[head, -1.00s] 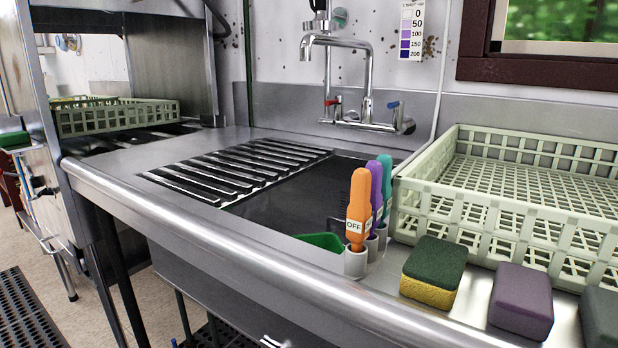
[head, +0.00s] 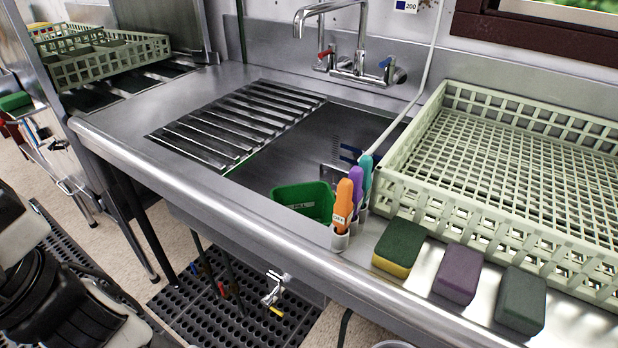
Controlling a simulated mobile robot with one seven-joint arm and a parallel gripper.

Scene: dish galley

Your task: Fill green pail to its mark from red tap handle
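The green pail (head: 303,204) stands in the sink basin (head: 310,150) near its front wall. The red tap handle (head: 326,53) is on the left of the wall tap, and a blue handle (head: 385,62) is on the right. The tap's bent spout (head: 330,10) hangs over the back of the sink; no water shows from it. My gripper is not in view; only white and black parts of me show at the lower left.
Orange, purple and teal handled tools (head: 345,205) stand in holders at the sink's front right. Sponges (head: 400,245) and a pale green rack (head: 480,205) lie to the right. A slatted cover (head: 240,120) spans the sink's left. A yellow-handled valve (head: 275,290) hangs below.

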